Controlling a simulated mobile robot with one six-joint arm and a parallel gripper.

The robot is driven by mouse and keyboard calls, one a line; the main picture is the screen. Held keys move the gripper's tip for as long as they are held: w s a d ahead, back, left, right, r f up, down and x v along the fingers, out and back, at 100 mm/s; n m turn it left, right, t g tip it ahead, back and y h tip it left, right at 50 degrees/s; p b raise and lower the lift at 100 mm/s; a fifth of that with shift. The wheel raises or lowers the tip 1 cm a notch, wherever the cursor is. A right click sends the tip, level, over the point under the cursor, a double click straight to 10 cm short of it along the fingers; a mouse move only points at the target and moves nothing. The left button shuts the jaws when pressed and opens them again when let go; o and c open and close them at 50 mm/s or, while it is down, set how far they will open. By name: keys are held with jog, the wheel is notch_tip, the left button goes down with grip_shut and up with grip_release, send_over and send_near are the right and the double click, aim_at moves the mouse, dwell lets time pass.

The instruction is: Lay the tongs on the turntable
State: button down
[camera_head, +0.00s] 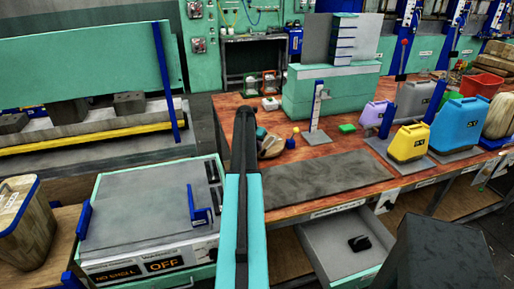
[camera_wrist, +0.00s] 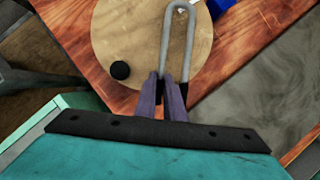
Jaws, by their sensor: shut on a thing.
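The tongs (camera_wrist: 163,40) show in the wrist view as a grey metal U, with the bend toward the top of the picture. My gripper (camera_wrist: 172,85) is shut on their lower end with its purple fingers. The turntable (camera_wrist: 115,35) is a round, pale wooden disc under the tongs. I cannot tell whether the tongs touch it or hang just above it. A small black round thing (camera_wrist: 120,70) lies on the disc, left of the fingers. In the head view my arm hides the gripper and the tongs.
The turntable is on a reddish wooden bench (camera_head: 340,145). A grey mat (camera_head: 325,180) lies to the right. Yellow (camera_head: 408,143) and blue (camera_head: 458,123) jugs stand further right. A white stand (camera_head: 318,112) is behind. A drawer (camera_head: 335,245) is open below the bench.

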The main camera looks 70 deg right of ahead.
jog(key=shift+f, duration=0.65)
jog(key=shift+f, duration=0.1)
jog(key=c, duration=1.8)
grip_release()
jog(key=shift+c, duration=0.2)
jog(key=b+v, duration=0.2)
jog(key=v, duration=1)
jog(key=shift+b, duration=0.35)
jog(key=shift+r, duration=0.2)
